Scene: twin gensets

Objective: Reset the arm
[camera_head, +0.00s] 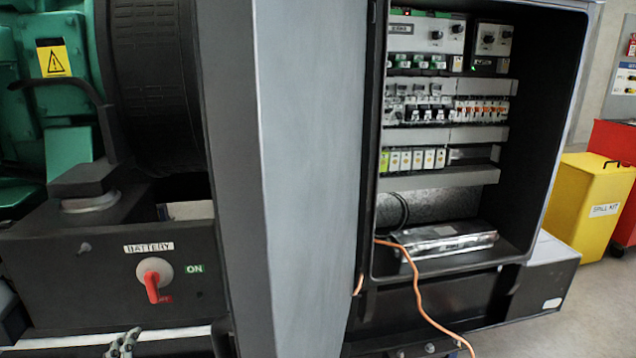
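Only the tip of what looks like my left gripper (123,344) shows, at the bottom edge on the left. It is below the battery switch, apart from it, and too cut off to show whether it is open or shut. My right gripper is not in view. The battery switch (153,278) has a red handle on a grey round base, on a dark panel labelled BATTERY. The handle points down, towards a red mark partly hidden behind it; a green ON label is to its right.
An open control cabinet (575,100) holds breakers and modules. Its grey door (310,180) stands upright in the middle. An orange cable (418,290) hangs from the cabinet. Green machinery (68,150) is at left. A yellow spill kit bin (585,205) and red bin (612,140) stand right.

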